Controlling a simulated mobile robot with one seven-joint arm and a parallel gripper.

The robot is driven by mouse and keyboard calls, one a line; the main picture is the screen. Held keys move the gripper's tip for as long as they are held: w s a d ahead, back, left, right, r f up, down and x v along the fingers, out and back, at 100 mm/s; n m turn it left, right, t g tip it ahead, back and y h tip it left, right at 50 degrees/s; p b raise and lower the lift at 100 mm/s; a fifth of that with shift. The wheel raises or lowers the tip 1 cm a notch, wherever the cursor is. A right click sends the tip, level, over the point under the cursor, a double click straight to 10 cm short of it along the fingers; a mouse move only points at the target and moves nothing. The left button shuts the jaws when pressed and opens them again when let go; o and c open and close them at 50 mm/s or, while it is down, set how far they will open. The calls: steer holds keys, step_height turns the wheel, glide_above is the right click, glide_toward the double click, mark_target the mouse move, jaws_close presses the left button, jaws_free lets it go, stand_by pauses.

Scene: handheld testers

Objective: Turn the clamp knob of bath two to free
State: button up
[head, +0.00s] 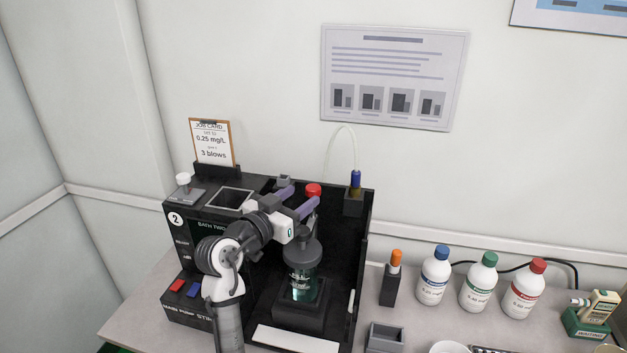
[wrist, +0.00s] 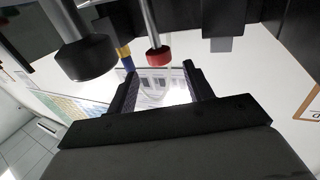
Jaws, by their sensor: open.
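Bath two (head: 188,243) is a black open-fronted cabinet marked with a 2. A round red knob (head: 313,189) sits at its top, just beyond my gripper. A white knob (head: 183,178) stands on a grey plate at the top left corner. I cannot read which one is the clamp knob. My gripper (head: 300,198) is open and empty above the cabinet, its lavender fingers pointing up and right. In the wrist view a red-ended rod (wrist: 158,57) shows beyond and between the fingertips (wrist: 158,70), seemingly apart from them.
A dark-lidded jar of teal liquid (head: 304,283) stands inside the cabinet below my wrist. A job card (head: 212,143) stands behind. A black cylinder (wrist: 85,58) hangs left of the fingers. An orange-capped item (head: 391,280) and several bottles (head: 476,290) stand right.

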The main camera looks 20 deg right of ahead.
mark_target(309, 191)
steer(key=p+x, duration=0.1)
steer(key=x, duration=0.5)
steer(key=shift+p, duration=0.35)
steer(key=shift+c, duration=0.4)
jaws_close()
